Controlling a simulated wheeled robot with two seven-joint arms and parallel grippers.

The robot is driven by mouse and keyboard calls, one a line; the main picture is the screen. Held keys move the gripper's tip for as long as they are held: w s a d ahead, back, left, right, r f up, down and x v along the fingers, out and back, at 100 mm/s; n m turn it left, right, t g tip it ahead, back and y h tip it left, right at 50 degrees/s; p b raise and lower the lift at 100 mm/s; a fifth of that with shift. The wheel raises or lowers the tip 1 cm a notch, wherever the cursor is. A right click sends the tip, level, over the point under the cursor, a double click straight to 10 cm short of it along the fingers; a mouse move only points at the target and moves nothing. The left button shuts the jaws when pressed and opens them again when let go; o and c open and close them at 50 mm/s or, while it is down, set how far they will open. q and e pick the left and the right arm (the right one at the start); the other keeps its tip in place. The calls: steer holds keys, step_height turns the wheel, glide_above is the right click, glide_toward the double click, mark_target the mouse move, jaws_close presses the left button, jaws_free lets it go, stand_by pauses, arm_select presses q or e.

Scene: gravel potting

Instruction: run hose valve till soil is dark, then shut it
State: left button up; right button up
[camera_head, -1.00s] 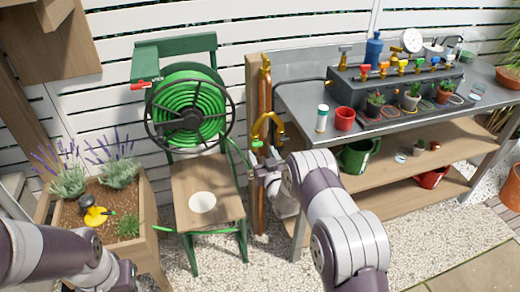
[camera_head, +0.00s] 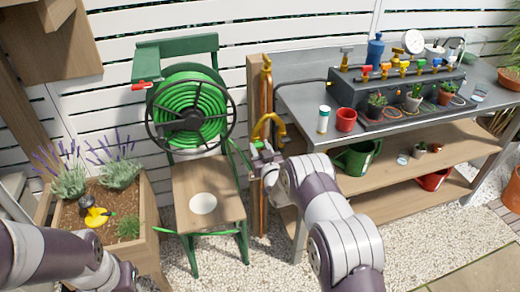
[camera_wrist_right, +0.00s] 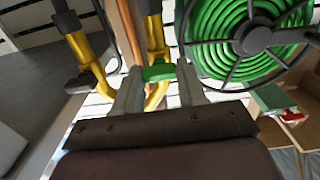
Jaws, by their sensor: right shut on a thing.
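My right gripper (camera_wrist_right: 158,84) is shut on a small green valve handle (camera_wrist_right: 158,72) on a yellow, curved tap pipe (camera_wrist_right: 158,40). In the head view the handle (camera_head: 258,145) shows only in part, at the upright copper pipe (camera_head: 265,95). The green hose (camera_head: 190,112) is wound on a reel left of the pipe. The soil (camera_head: 115,202) in the wooden planter at left looks mid-brown. A yellow and dark object (camera_head: 95,216) lies on it. My left gripper (camera_head: 128,275) is low at the left, and its fingers are too unclear to read.
A grey potting bench (camera_head: 290,100) with pots, a red cup and a valve manifold (camera_head: 395,88) stands right of my right arm. A wooden seat (camera_head: 190,180) with a white disc is below the reel. Open gravel (camera_head: 240,270) lies in front.

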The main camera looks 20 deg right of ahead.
steer(key=n+b, duration=0.2)
steer(key=n, duration=0.1)
steer(key=shift+f, duration=0.15)
steer(key=n+b, duration=0.2)
steer(key=n, duration=0.3)
steer(key=shift+n+b, duration=0.3)
steer(key=shift+b, duration=0.1)
steer(key=n+b, duration=0.2)
steer(key=n, duration=0.3)
steer(key=shift+a+b, duration=0.1)
steer(key=shift+b, duration=0.3)
steer(key=shift+n+b, duration=0.85)
steer(key=shift+n, duration=1.15)
steer(key=o, duration=1.1)
steer(key=shift+c, duration=0.2)
